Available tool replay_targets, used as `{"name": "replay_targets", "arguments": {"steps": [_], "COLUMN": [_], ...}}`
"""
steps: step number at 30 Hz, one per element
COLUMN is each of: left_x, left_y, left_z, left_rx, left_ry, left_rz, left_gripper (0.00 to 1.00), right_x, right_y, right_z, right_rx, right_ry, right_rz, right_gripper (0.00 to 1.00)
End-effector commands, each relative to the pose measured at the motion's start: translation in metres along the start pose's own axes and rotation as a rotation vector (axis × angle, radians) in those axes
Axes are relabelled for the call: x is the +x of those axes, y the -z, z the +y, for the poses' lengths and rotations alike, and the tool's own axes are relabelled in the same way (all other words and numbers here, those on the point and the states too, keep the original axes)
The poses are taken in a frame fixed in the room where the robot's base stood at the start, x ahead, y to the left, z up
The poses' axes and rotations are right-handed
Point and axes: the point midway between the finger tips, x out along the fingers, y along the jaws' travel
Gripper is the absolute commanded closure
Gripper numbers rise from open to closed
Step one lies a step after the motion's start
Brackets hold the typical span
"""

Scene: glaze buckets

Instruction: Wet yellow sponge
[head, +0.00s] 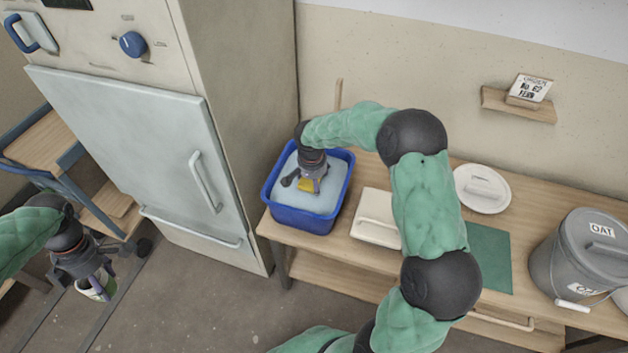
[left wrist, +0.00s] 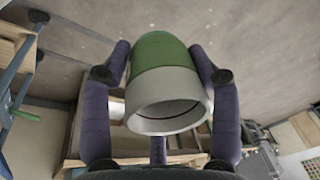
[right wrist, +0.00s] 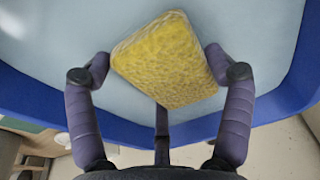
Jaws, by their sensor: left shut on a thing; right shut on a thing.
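The yellow sponge (right wrist: 168,60) is between the fingers of my right gripper (right wrist: 160,70), which is shut on it. In the head view the sponge (head: 306,185) shows just below the right gripper (head: 312,178), inside the blue tub (head: 305,220) of pale water. I cannot tell whether it touches the water. My left gripper (head: 92,282) is at the lower left, away from the table, shut on a green and white cup (left wrist: 168,85). The cup shows partly in the head view (head: 100,287), and its open end faces the left wrist camera.
A wooden table (head: 520,285) carries the tub, a pale lidded box (head: 377,230), a green mat (head: 489,255), a white round lid (head: 483,201) and a grey bucket labelled OAT (head: 565,265). A large kiln-like cabinet (head: 150,140) stands left of the tub. A small shelf (head: 515,104) holds a card.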

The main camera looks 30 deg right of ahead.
Motion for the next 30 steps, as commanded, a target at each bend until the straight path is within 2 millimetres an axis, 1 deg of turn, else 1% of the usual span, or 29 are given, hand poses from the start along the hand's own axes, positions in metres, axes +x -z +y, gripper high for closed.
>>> {"name": "replay_targets", "arguments": {"steps": [5,30], "left_x": [-0.004,-0.045], "left_y": [0.001,0.009], "left_z": [0.0,-0.004], "left_rx": [0.0,0.0], "left_ry": [-0.001,-0.001], "left_rz": [0.0,0.0], "left_gripper": [0.78,0.78], "right_x": [-0.006,-0.077], "right_y": [0.001,0.012], "right_z": [0.0,0.0], "right_rx": [0.0,0.0], "right_ry": [0.0,0.001], "right_rz": [0.001,0.001], "right_gripper": [0.41,0.41]}}
